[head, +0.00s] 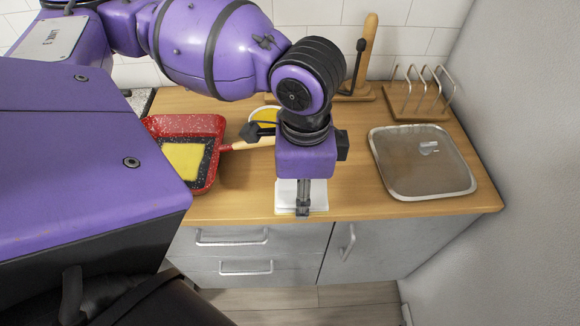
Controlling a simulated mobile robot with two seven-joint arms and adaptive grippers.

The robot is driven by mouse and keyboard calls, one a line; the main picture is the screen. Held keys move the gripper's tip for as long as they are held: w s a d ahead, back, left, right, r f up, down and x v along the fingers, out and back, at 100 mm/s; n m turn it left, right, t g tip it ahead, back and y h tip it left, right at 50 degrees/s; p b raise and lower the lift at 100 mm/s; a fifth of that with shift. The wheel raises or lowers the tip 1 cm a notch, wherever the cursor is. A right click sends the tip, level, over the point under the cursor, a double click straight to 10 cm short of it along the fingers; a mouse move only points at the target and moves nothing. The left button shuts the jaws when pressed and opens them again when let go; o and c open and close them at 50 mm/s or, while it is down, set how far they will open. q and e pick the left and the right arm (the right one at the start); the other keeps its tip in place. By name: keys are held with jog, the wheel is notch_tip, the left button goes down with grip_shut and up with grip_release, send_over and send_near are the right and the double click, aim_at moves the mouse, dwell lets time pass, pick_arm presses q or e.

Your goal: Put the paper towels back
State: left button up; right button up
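A wooden upright holder (369,45) with a black side rod stands at the back of the counter against the tiles. Its post is bare and carries no roll. I see no clear paper towel roll in the head view. A flat white square thing (286,194) lies at the counter's front edge, partly hidden by my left gripper; I cannot tell if it is paper. My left gripper (303,211) points down in front of or over it. Its fingers show edge-on, so their opening and any contact are unclear. My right gripper is not in view.
A red speckled pan (214,126) with something yellow in it stands left on the wooden counter (345,175). A round dish with yellow contents (264,115) is partly behind my arm. A grey tray (423,180) and wire rack (416,109) are right, near the side wall.

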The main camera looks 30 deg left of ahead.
pick_arm(q)
jog(key=shift+w+f, duration=0.25)
jog(key=shift+w, duration=0.1)
jog(key=shift+w+d+f+b, duration=0.15)
jog(key=shift+w+f+b, duration=0.3)
jog(key=shift+w+b, duration=0.1)
jog(key=w+d+f, duration=0.1)
jog(key=w+f, duration=0.2)
jog(key=w, duration=0.3)
jog(key=b, duration=0.2)
send_over(337, 192)
jog(key=s, duration=0.1)
notch_tip(337, 192, down, 4)
jog(key=shift+f, duration=0.15)
jog(key=shift+w+f, duration=0.25)
jog(key=shift+f, duration=0.05)
jog(key=f, duration=0.3)
jog(key=shift+w+d+f, duration=0.1)
jog(key=shift+w+f, duration=0.1)
jog(key=shift+w, duration=0.05)
jog(key=shift+f, duration=0.2)
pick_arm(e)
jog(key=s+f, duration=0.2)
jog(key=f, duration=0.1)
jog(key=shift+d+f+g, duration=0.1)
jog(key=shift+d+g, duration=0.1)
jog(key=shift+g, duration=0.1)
